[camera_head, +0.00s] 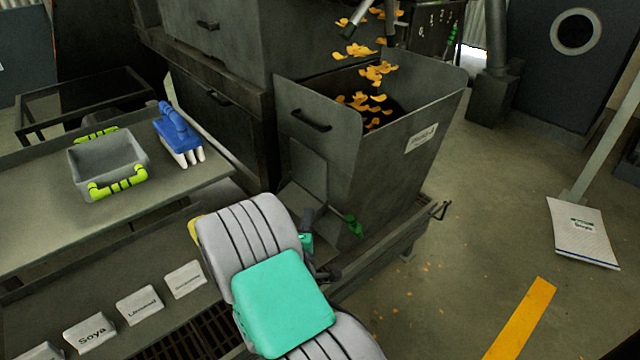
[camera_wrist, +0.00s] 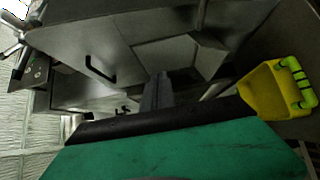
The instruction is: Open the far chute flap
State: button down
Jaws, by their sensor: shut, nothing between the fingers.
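A grey metal bin (camera_head: 360,150) with a black bar handle on its wall stands right of centre. A grey sloped chute plate (camera_head: 308,170) sits low on its front. A green-handled lever (camera_head: 354,226) shows beside the chute; I cannot tell whether it belongs to the flap. My gripper (camera_head: 307,220) is low in front of the chute, mostly hidden behind my arm. In the wrist view, my gripper (camera_wrist: 159,82) is shut and empty, pointing toward the chute (camera_wrist: 180,55). I cannot see contact, or tell whether this chute is the far one. A further green handle (camera_head: 453,34) shows at the back.
Labelled cards, including Soya (camera_head: 89,332), lie in front. Yellow flakes fall into the bin.

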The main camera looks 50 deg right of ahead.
jog(key=p, duration=0.4)
send_near(323, 177)
jog(key=w+d, duration=0.1)
jog(key=w, duration=0.3)
jog(key=d, duration=0.1)
jog(key=s+d+p, duration=0.1)
jog(key=d, duration=0.1)
jog(key=shift+r, duration=0.15)
jog(key=shift+d+f+p, duration=0.2)
jog(key=shift+d+p, duration=0.1)
jog(key=shift+d, duration=0.2)
jog(key=shift+r, duration=0.1)
